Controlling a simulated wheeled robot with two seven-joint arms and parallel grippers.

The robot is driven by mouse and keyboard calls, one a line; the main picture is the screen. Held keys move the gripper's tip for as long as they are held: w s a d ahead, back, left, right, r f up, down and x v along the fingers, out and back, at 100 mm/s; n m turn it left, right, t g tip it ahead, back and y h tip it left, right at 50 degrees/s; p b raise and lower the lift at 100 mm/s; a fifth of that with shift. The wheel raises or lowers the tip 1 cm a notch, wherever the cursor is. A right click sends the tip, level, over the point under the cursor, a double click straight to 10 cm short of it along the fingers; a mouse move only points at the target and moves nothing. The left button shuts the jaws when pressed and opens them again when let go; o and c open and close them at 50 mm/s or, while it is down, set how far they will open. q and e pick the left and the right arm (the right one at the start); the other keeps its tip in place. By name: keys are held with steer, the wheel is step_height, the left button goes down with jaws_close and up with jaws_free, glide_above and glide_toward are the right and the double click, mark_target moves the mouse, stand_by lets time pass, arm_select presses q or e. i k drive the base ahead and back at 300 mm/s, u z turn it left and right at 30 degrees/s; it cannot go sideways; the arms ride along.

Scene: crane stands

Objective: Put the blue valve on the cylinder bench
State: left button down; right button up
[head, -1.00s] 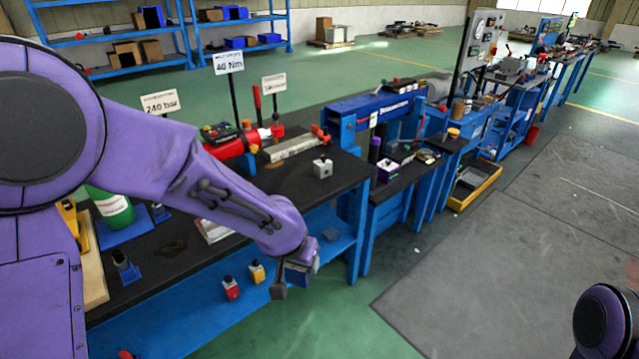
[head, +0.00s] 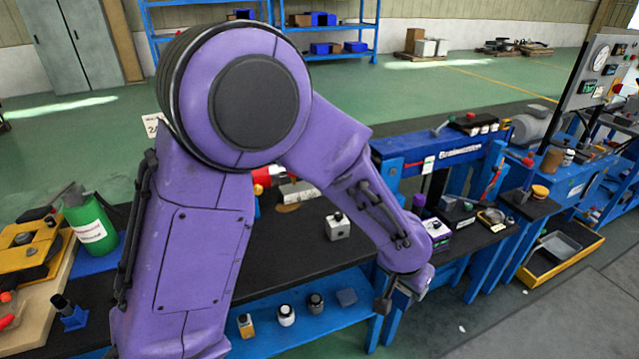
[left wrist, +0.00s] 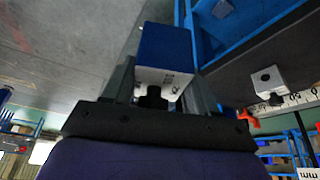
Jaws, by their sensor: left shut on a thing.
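My left gripper (head: 384,304) hangs low in front of the right end of the black-topped bench (head: 290,252), below the top's level. In the left wrist view my left gripper (left wrist: 160,92) is shut on the blue valve (left wrist: 165,45), a block with a blue side, a white face and a black knob. In the head view the valve is mostly hidden by the gripper and wrist. The bench carries a green bottle (head: 90,228) and a red cylinder (head: 268,176), partly hidden by my arm. I cannot tell which bench is called the cylinder bench. My right gripper is out of view.
A white valve (head: 338,226) stands on the black top, with clear surface around it. Yellow (head: 245,325), white (head: 286,316) and dark (head: 315,303) valves stand on the blue lower shelf. A blue press frame (head: 440,152) and a yellow tray (head: 552,252) are to the right.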

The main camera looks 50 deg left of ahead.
mark_target(294, 238)
steer(key=u, duration=0.6)
steer(key=i, duration=0.9)
steer(key=u, duration=0.9)
